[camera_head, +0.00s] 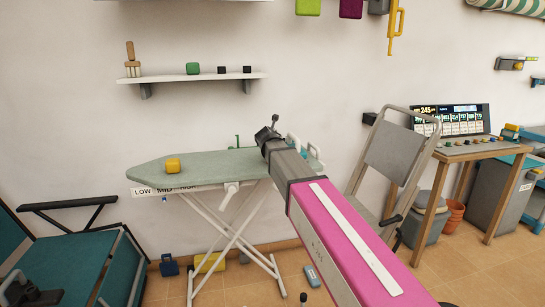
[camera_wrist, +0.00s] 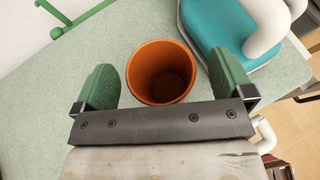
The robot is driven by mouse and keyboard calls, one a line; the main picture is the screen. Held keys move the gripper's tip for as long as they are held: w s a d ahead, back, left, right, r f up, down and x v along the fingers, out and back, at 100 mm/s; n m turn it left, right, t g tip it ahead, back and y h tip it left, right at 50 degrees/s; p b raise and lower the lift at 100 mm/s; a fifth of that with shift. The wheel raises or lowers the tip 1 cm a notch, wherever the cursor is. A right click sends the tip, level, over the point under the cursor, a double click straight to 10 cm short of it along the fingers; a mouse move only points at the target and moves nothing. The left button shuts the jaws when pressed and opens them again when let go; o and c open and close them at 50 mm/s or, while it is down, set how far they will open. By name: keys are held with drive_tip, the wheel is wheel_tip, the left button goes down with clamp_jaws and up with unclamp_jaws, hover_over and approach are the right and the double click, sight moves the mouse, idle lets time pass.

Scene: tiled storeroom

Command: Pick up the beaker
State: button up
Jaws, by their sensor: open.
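The beaker (camera_wrist: 160,72) is an orange, open-topped cup, seen from above in the wrist view. It stands upright on the grey-green ironing board (camera_wrist: 115,45), which also shows in the head view (camera_head: 218,164). My gripper (camera_wrist: 163,80) is open, with one green finger pad to the left of the beaker and one to the right. A gap shows on each side; contact cannot be made out. In the head view my gripper (camera_head: 271,138) is over the board's right part and the beaker is hidden behind it.
A teal and white object, like an iron (camera_wrist: 228,25), lies close beside my right finger. A green rod (camera_wrist: 75,22) is at the upper left. A folding chair (camera_head: 390,155) stands right of the board.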

drive_tip(key=shift+w+f, duration=0.25)
drive_tip(key=shift+w, duration=0.3)
drive_tip(key=c, duration=1.2)
drive_tip(key=shift+c, duration=0.2)
